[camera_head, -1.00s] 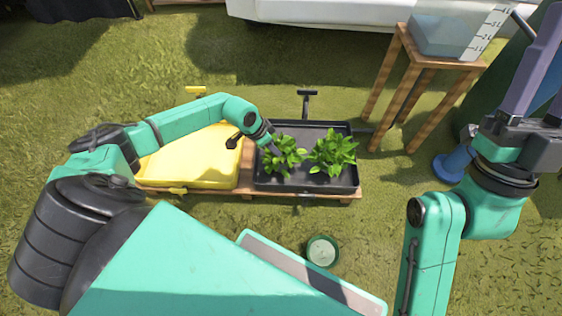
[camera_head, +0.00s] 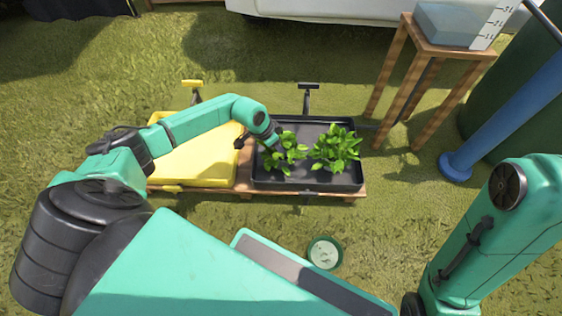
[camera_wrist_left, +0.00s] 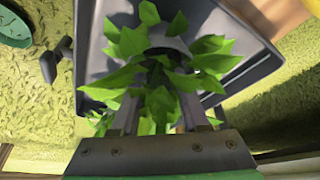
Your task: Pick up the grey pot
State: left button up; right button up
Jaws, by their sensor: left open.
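Two leafy green plants stand in a dark tray (camera_head: 335,185); one plant is on the left (camera_head: 292,157) and one on the right (camera_head: 338,150). My left gripper (camera_head: 270,140) reaches down over the left plant. In the left wrist view, my left gripper (camera_wrist_left: 158,112) is open, with its fingers on either side of this plant's foliage (camera_wrist_left: 160,78). A grey rounded pot surface (camera_wrist_left: 168,42) shows between the leaves; most of the pot is hidden. I cannot tell whether the fingers touch it. My right gripper is out of view.
A yellow tray (camera_head: 195,160) sits left of the dark tray on a low wooden stand. A round green container (camera_head: 324,252) lies on the grass in front. A wooden stool (camera_head: 445,45) bears a clear water container, with a blue post (camera_head: 505,120) at right.

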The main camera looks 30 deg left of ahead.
pick_arm(q)
jog(key=shift+w+f, duration=0.1)
jog(key=shift+f, duration=0.1)
grip_shut()
dwell(1.3)
